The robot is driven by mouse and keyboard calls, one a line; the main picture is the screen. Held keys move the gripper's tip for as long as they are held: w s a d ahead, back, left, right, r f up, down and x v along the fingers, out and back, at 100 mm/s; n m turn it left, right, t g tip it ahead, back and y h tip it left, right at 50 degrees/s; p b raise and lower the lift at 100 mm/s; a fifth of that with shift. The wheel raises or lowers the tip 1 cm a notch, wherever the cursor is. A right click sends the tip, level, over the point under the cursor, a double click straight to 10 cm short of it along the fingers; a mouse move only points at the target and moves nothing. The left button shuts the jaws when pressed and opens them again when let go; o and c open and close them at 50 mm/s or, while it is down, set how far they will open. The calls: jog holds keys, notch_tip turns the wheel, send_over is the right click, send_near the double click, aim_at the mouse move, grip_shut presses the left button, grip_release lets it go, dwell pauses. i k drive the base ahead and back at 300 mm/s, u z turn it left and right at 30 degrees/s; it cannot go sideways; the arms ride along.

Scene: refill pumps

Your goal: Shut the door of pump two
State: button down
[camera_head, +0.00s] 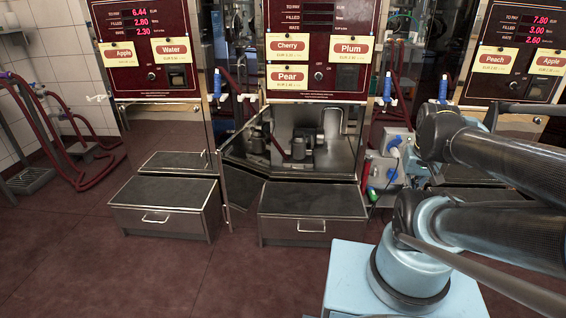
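Three dark red pumps stand in a row. No pump number is readable. The middle pump (317,78), labelled Cherry, Plum and Pear, has an open lower compartment (325,145) with grey machinery inside. A shiny metal door (241,187) appears to stand swung outward at the left side of this opening, above and behind the gap between two step boxes. Its exact angle is hard to tell because of reflections. My gripper is out of view. My arm reaches from the lower right out past the right edge.
A step box (312,213) stands before the middle pump and another (165,207) before the left pump (150,70). The right pump (515,60) is partly behind my arm. A grey unit with blue plugs (393,160) stands beside the middle pump. Hoses hang at left. The front-left floor is clear.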

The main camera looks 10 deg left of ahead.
aim_at(244, 172)
jog(key=z, duration=2.25)
jog(key=k, duration=2.6)
jog(key=u, duration=2.1)
